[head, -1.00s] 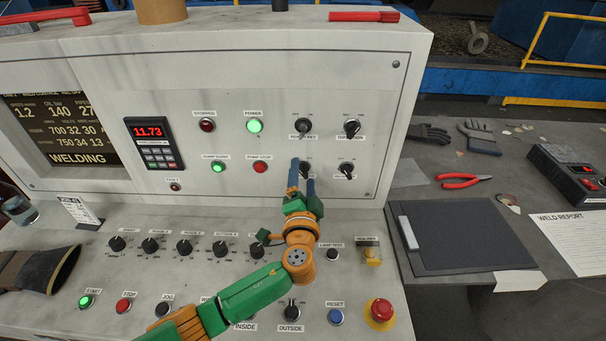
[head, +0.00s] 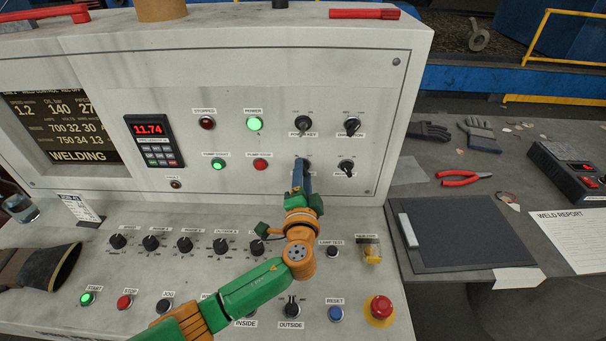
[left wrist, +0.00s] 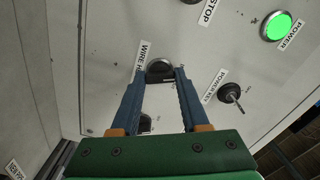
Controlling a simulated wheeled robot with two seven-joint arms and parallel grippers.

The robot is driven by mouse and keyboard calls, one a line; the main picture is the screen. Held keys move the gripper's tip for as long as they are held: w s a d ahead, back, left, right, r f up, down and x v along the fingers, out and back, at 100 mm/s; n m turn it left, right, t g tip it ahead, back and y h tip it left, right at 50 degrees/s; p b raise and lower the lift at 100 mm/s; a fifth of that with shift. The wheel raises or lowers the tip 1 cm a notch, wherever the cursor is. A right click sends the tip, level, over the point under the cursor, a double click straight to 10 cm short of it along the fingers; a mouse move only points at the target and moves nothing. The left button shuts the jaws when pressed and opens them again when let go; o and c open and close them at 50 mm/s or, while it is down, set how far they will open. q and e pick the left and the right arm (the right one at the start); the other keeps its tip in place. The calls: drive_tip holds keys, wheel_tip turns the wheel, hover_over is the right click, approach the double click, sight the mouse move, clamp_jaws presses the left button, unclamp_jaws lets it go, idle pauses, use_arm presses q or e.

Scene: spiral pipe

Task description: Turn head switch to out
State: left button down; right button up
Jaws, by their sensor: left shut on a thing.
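The switch under my left gripper is a dark round knob (left wrist: 160,68) on the upright panel, beside a label that reads "WIRE" and a partly hidden second word. My left gripper (head: 304,164) is shut on this knob, with one blue finger on each side in the left wrist view (left wrist: 161,74). In the head view the fingers hide most of the knob and its label, so I cannot read its setting. My right gripper is not in view.
The power key switch (head: 303,124) is just above, the direction switch (head: 352,126) at upper right, and another knob (head: 346,168) to the right. The green power lamp (head: 254,124) is lit. A red emergency button (head: 380,309) sits on the sloped desk below.

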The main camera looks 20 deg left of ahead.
use_arm(q)
drive_tip(key=m+p, duration=0.1)
drive_tip(key=m, duration=0.4)
drive_tip(key=m+p, duration=0.2)
drive_tip(key=m, duration=0.3)
drive_tip(key=shift+r+m, duration=0.2)
drive_tip(key=shift+m, duration=0.1)
idle(0.5)
drive_tip(key=c, duration=0.6)
unclamp_jaws()
drive_tip(key=shift+w, duration=0.1)
drive_tip(key=shift+o, duration=1)
drive_tip(key=shift+f, duration=0.15)
drive_tip(key=v, duration=0.7)
drive_tip(key=shift+b, duration=0.35)
